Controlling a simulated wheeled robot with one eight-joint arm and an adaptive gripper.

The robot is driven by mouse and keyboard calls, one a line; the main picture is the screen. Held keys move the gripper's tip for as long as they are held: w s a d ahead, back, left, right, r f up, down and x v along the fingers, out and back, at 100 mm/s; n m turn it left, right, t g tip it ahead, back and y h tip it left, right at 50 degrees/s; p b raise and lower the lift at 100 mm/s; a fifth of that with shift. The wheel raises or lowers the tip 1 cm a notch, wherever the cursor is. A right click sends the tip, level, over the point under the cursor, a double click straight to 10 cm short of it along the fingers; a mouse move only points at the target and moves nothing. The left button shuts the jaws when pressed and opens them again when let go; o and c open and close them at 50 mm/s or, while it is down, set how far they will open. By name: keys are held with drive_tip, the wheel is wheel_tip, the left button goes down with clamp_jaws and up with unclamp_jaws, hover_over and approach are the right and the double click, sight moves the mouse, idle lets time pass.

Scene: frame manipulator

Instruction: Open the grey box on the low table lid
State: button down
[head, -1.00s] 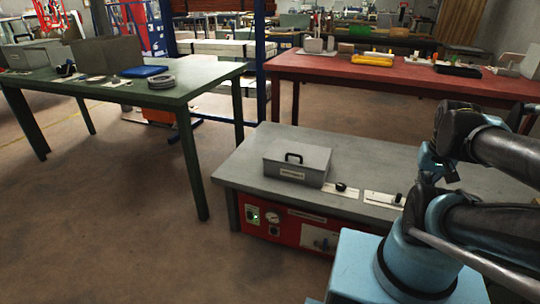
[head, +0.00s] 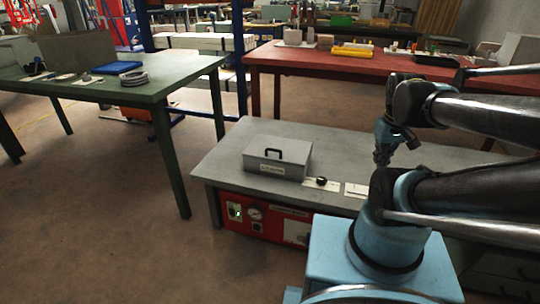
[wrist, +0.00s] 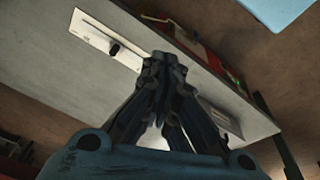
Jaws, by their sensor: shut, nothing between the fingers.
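The grey box (head: 278,160) sits on the low table (head: 235,140), near its left end. Its lid is shut, with a black handle (head: 275,152) on top and a pale label on the front. My gripper (head: 382,160) is above the low table, to the right of the box and apart from it, pointing down. In the wrist view my gripper's fingers (wrist: 163,62) are together with nothing between them.
White plates with black knobs lie right of the box; one (head: 320,183) shows in the head view. The red panel (head: 262,220) is under the table's front edge. A green table (head: 185,80) stands at left, a red table (head: 290,62) behind. Brown floor is open at front left.

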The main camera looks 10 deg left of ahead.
drive_tip(key=w+a+n, duration=1.5)
drive_tip(key=a+n, duration=0.2)
drive_tip(key=a, duration=0.1)
drive_tip(key=a+f+n+t, duration=0.1)
drive_tip(key=a+f+n, duration=0.55)
drive_tip(key=a, duration=0.45)
drive_tip(key=a+f+n, duration=0.5)
drive_tip(key=a+n, duration=0.3)
drive_tip(key=a, duration=0.3)
drive_tip(key=shift+w+x, duration=0.3)
drive_tip(key=shift+x, duration=4.9)
drive_tip(key=shift+w+a+r, duration=0.15)
drive_tip(key=shift+w+r, duration=0.4)
drive_tip(key=shift+r, duration=0.35)
drive_tip(key=shift+w+a+r, duration=0.2)
drive_tip(key=shift+w+r, duration=0.3)
drive_tip(key=shift+r, duration=0.4)
